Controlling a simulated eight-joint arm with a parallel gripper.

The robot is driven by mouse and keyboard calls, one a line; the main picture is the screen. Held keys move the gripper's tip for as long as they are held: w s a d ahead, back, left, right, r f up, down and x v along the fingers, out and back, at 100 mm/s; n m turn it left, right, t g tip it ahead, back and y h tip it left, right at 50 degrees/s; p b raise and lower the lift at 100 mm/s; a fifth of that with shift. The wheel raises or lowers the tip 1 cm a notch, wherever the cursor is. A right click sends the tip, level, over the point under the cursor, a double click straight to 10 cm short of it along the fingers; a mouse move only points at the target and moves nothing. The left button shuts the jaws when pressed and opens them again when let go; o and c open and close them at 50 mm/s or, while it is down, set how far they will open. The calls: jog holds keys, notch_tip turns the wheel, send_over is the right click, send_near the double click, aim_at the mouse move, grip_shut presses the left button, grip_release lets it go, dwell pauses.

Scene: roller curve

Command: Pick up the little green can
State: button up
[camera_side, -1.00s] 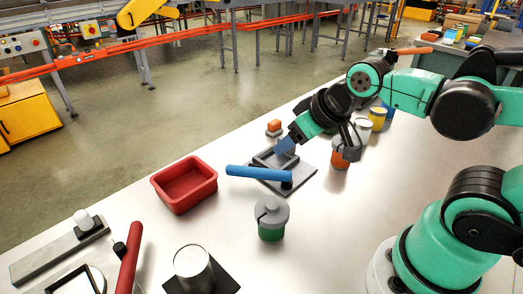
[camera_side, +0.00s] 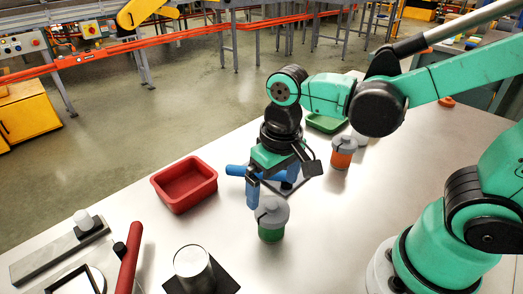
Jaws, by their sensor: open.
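The little green can (camera_side: 271,234) stands upright on the pale table, with a grey lid (camera_side: 272,210) that has a slot in it. My gripper (camera_side: 270,194) points down just above and behind the can, at the far side of its lid. Its blue fingers are apart and nothing is between them. One finger overlaps the left edge of the lid in the picture; I cannot tell whether it touches.
A red tray (camera_side: 184,186) lies to the left. An orange can (camera_side: 343,152) and a green tray (camera_side: 327,123) are behind right. A metal cylinder (camera_side: 192,266) on a dark plate is in front.

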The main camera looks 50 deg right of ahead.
aim_at(272, 204)
jog(key=shift+s+a+f+g, duration=0.2)
jog(key=shift+a+f+g, duration=0.2)
jog(key=shift+a, duration=0.05)
jog(key=shift+f, duration=2.75)
jog(key=c, duration=1.3)
